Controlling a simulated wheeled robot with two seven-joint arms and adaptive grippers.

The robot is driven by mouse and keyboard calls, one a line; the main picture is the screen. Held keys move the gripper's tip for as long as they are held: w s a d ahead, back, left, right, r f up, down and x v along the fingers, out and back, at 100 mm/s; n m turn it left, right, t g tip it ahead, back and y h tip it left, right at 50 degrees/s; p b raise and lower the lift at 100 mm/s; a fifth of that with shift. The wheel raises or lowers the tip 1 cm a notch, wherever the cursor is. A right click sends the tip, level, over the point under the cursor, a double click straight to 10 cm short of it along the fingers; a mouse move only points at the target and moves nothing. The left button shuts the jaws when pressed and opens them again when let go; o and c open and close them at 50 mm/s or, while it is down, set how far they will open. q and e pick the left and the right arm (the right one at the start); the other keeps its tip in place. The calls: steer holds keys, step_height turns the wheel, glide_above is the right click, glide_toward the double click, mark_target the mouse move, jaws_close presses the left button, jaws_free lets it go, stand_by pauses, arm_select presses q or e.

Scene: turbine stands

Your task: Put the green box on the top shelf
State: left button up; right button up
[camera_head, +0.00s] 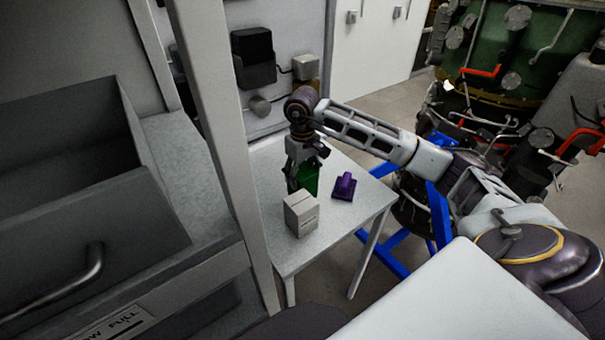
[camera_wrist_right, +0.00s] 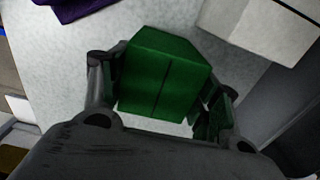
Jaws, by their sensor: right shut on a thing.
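The green box (camera_head: 308,178) is at the small white table, partly hidden behind my right gripper (camera_head: 301,170) in the head view. In the right wrist view the green box (camera_wrist_right: 164,75) sits between the two fingers of my right gripper (camera_wrist_right: 160,100), which is shut on it. I cannot tell whether the box touches the tabletop. A grey shelf unit (camera_head: 205,225) stands at the left; its top shelf cannot be made out. My left gripper is not in view.
A white box (camera_head: 301,214) and a purple object (camera_head: 344,187) stand on the table (camera_head: 335,225) near the gripper. A white upright post (camera_head: 222,120) stands between table and shelf unit. An open grey drawer (camera_head: 85,215) juts out at left. A blue stand (camera_head: 438,215) is behind my right arm.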

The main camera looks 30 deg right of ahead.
steer(key=shift+f, duration=0.1)
steer(key=o, duration=1.5)
steer(key=shift+c, duration=0.2)
steer(key=shift+r, duration=0.2)
steer(key=shift+r, duration=0.6)
step_height(320, 180, up, 8)
steer(key=shift+r+b, duration=0.25)
steer(key=shift+b, duration=0.6)
steer(key=shift+r, duration=1.1)
steer(key=shift+o, duration=0.5)
